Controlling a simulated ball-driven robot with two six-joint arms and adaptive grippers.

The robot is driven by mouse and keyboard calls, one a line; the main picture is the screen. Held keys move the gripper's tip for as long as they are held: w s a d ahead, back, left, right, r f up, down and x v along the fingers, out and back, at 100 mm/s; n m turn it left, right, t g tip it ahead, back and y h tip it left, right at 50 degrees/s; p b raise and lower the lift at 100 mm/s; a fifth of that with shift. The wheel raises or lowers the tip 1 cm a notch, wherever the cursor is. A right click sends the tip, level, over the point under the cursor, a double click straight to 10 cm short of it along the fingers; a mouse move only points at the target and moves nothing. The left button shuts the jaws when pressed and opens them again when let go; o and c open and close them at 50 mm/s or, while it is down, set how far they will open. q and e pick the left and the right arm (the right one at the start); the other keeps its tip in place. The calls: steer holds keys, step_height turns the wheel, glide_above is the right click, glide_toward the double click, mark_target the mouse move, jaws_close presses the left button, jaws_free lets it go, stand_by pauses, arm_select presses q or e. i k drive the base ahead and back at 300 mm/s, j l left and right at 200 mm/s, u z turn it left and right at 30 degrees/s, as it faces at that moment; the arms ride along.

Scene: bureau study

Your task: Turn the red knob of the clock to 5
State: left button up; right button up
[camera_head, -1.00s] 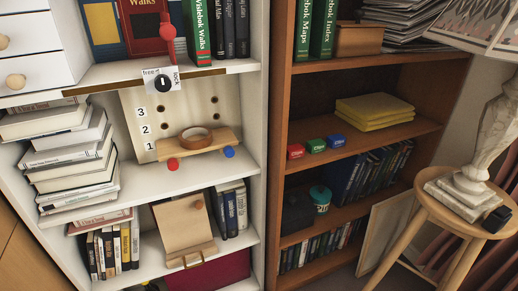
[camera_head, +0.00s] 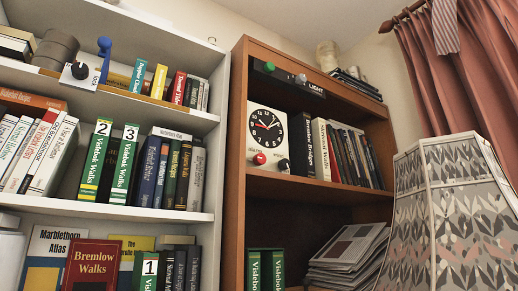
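The clock (camera_head: 252,118) stands on a shelf of the brown bookcase, near its left side. It is a white panel with a round black dial (camera_head: 266,127) and light numerals. The dial's hands are too small to read exactly. A red knob (camera_head: 259,159) sits at the lower left of the panel, below the dial. A dark knob (camera_head: 284,165) sits at the lower right. Neither of my grippers is in view, and nothing covers the clock or the red knob.
Books (camera_head: 335,150) stand right of the clock on the same shelf. A panel labelled LIGHT (camera_head: 290,77) with a green knob (camera_head: 269,67) is above it. A white bookcase (camera_head: 215,122) is at left. A large patterned lampshade (camera_head: 455,215) fills the lower right.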

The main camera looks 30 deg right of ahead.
mark_target(260, 160)
steer(key=i+z, duration=0.15)
steer(key=z, duration=0.3)
steer(key=i+j+z, duration=0.15)
steer(key=z, duration=0.3)
